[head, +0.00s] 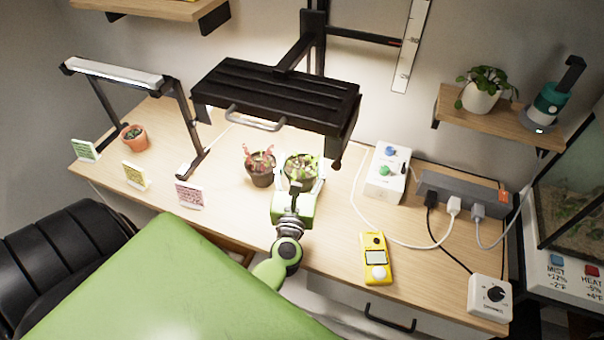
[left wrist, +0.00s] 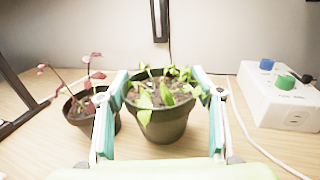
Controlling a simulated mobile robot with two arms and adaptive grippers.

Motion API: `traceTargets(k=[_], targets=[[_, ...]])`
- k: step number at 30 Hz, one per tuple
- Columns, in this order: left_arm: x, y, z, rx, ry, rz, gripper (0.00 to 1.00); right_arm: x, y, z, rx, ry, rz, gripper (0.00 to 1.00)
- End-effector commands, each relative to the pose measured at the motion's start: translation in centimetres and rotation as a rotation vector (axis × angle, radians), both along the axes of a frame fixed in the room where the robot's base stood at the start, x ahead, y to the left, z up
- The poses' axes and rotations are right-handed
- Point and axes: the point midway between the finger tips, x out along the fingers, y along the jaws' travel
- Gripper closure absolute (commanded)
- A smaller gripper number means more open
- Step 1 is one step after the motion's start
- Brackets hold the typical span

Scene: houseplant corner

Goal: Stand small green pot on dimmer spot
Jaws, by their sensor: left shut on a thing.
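A dark green pot (left wrist: 162,122) with a leafy green plant stands upright between the fingers of my left gripper (left wrist: 160,110) in the left wrist view. In the head view my left gripper (head: 298,186) is shut on this pot (head: 300,170), under the front edge of the large black lamp (head: 275,97). I cannot tell whether its base touches the bench. A smaller lamp with a lit white bar (head: 115,73) stands at the left of the bench. Which spot is dimmer is not clearly marked. My right gripper is not in view.
A dark pot with a reddish plant (head: 261,170) stands close left of the held pot. A terracotta pot (head: 134,138) is under the left lamp. Cards line the front edge. A white control box (head: 387,172), cables and a yellow meter (head: 376,258) are on the right.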

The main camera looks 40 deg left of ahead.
Motion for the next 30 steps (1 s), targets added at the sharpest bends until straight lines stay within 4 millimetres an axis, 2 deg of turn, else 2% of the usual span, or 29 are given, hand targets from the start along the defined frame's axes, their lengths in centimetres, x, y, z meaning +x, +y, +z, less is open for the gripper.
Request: traceTargets(k=[5,10,23,24,25,26,30], targets=[[1.0,0.5,-1.4,0.001,-0.003,0.001,0.66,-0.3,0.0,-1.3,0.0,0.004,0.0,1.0],[0.8,0.4,-3.9,0.003,-0.001,0.001,0.66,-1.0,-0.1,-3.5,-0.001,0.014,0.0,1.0],[0.8,0.4,-4.3,0.001,-0.002,0.001,0.66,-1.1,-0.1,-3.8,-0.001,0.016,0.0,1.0],[0.8,0.4,-4.3,0.001,0.0,0.001,0.35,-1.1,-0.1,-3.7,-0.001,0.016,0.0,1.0],[0.8,0.4,-4.2,0.001,0.0,0.001,0.27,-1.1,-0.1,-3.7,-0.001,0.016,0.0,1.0],[0.8,0.4,-4.2,0.001,0.0,0.001,0.23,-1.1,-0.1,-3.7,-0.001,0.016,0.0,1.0],[0.8,0.4,-4.2,0.0,0.0,0.0,0.23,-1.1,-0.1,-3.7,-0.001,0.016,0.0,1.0]])
